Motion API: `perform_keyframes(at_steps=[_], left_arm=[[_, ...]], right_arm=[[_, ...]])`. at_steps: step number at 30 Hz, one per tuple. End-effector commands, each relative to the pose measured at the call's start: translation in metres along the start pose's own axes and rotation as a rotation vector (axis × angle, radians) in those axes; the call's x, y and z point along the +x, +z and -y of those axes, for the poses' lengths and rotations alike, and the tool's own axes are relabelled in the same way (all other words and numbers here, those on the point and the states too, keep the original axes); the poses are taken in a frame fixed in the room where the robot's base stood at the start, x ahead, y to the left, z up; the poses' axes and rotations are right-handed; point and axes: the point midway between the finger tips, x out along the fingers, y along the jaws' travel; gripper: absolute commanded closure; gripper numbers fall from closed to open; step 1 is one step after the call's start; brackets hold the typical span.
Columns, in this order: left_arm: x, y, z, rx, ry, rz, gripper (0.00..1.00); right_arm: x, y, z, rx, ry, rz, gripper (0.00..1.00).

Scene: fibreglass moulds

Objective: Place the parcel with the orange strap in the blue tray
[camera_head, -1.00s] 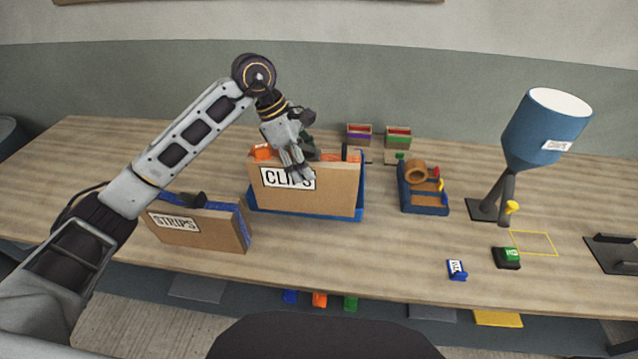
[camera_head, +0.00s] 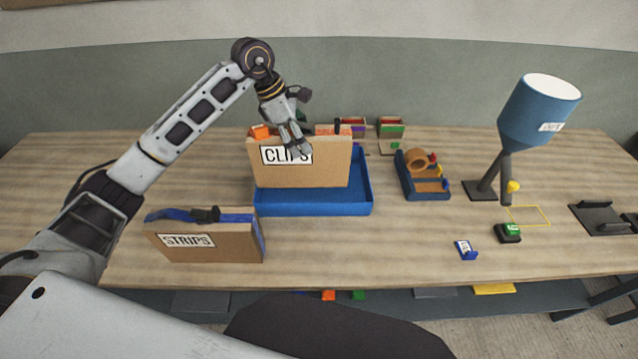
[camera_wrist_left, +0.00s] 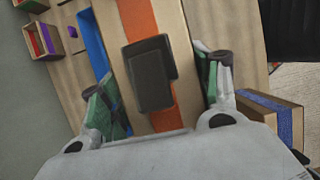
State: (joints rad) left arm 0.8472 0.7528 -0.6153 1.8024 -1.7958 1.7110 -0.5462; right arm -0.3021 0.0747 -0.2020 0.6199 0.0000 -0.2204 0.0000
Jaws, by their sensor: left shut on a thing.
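The cardboard parcel labelled CLIPS (camera_head: 310,171) stands upright over the blue tray (camera_head: 315,204), its lower edge near the tray's front rim. I cannot tell whether it touches the tray floor. Its left end reaches slightly past the tray's left side. The orange strap (camera_wrist_left: 139,18) with a dark buckle shows on its top in the left wrist view. My left gripper (camera_head: 294,148) is shut on this parcel, with green-padded fingers (camera_wrist_left: 158,88) on both sides of it. My right gripper is not in view.
A STRIPS parcel with a blue strap (camera_head: 209,245) stands in front left of the tray. A blue caddy with a tape roll (camera_head: 424,194), a blue funnel on a stand (camera_head: 538,112) and small coloured blocks lie to the right. Small bins (camera_head: 390,131) stand behind.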

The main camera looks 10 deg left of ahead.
Motion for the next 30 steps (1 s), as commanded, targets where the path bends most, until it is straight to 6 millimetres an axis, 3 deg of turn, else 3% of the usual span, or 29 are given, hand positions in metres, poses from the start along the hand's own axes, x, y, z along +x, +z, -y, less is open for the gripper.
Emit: perform_keyframes(at_steps=[19, 30], left_arm=[[0.0, -0.005, -0.003, -0.012, 0.008, 0.001, 1.0], [0.033, -0.019, -0.003, -0.013, 0.006, 0.001, 1.0]], right_arm=[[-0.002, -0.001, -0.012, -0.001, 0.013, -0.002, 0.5], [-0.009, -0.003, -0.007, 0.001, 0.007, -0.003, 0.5]])
